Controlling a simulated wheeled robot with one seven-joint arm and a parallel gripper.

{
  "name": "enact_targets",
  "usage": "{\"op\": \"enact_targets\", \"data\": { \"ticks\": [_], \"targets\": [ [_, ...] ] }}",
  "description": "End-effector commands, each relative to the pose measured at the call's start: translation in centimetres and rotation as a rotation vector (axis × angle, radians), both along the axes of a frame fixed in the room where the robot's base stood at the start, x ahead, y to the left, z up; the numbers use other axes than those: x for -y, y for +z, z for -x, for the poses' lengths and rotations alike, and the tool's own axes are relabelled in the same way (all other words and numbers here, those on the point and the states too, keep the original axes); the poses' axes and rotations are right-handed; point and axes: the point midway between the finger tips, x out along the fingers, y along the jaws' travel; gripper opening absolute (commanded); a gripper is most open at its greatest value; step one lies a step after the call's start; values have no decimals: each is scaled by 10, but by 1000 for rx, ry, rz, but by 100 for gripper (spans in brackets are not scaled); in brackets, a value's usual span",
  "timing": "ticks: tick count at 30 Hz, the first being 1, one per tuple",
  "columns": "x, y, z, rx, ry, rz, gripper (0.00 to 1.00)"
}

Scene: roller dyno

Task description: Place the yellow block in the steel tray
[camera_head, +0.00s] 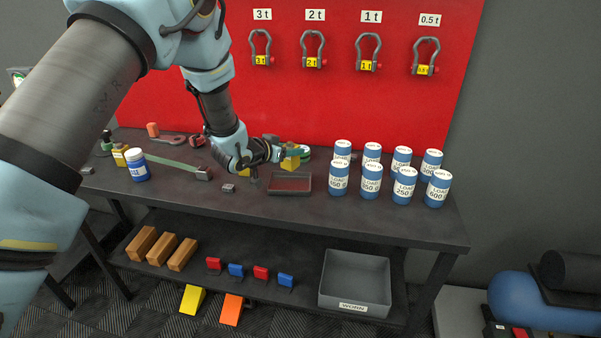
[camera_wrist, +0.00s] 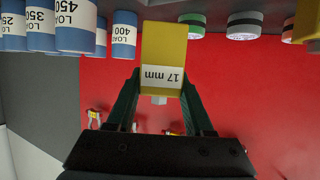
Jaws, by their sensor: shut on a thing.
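The yellow block (camera_wrist: 163,48) carries a "17 mm" label and sits between the two dark fingers of my gripper (camera_wrist: 160,88) in the wrist view. The fingers are shut on its sides. In the head view my gripper (camera_head: 284,154) reaches right above the bench, and the yellow block (camera_head: 290,163) shows small at its end, above the back part of the steel tray. The steel tray (camera_head: 290,193) is a shallow, dark-rimmed tray on the bench top and looks empty. Its back edge is partly hidden by my gripper and the block.
Several blue-and-white load cans (camera_head: 371,181) stand close right of the tray. A green-topped round item (camera_head: 303,152) is just behind the block. A small grey block (camera_head: 228,188) and a tape measure (camera_head: 204,173) lie left. The red shackle board (camera_head: 330,95) rises behind.

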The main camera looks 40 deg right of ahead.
Motion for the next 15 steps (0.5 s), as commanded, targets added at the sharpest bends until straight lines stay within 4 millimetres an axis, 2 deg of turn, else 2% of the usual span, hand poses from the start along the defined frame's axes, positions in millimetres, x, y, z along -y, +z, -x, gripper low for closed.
{"op": "enact_targets", "data": {
  "ticks": [3,8,15],
  "targets": [
    [0,-14,0,0,0,1,0],
    [1,-25,0,1,0,3,0],
    [1,-55,0,0,-1,1,0]
  ]
}}
